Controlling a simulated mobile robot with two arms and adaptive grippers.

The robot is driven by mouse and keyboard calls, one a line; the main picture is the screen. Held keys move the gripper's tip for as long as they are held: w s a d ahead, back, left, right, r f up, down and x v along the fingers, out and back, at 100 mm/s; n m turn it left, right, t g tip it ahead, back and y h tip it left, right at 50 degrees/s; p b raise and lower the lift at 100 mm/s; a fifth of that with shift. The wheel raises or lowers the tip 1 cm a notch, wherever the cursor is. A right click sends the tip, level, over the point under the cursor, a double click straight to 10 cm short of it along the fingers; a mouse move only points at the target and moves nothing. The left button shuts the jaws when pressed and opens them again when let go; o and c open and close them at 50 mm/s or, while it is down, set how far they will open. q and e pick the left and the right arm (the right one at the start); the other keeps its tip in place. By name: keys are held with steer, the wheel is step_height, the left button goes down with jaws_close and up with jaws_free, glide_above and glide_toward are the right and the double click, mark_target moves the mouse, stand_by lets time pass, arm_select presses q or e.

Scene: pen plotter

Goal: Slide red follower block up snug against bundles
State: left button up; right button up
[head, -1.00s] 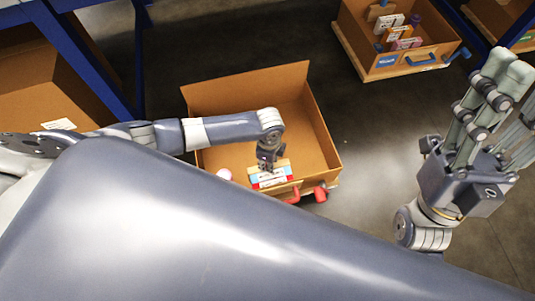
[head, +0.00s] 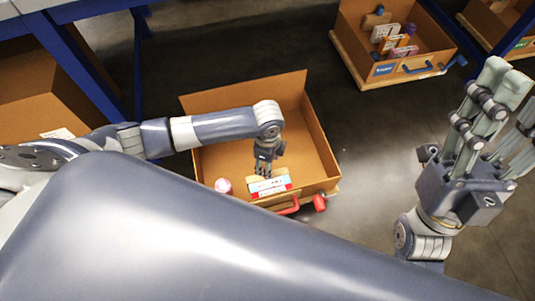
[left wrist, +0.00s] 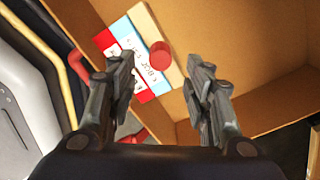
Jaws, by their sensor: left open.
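In the left wrist view a tan block (left wrist: 149,31) with a round red knob (left wrist: 160,55) stands along a bundle row (left wrist: 127,38) of white, blue and red pieces. The block appears to be against the row; any narrow gap is unclear. In the head view the bundles (head: 270,186) sit near the front wall of a cardboard box. My left gripper (head: 263,170) is open above the block, and the knob shows between and beyond its fingertips (left wrist: 163,78), apparently untouched. My right gripper (head: 512,95) is open, empty and raised at the right.
The open box (head: 312,155) has tan walls around the work and free floor behind the block. A red handle (head: 288,207) is on the box front. Another box (head: 399,69) stands at the back right.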

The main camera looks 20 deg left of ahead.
arm_select(q)
steer(key=shift+r, duration=2.8)
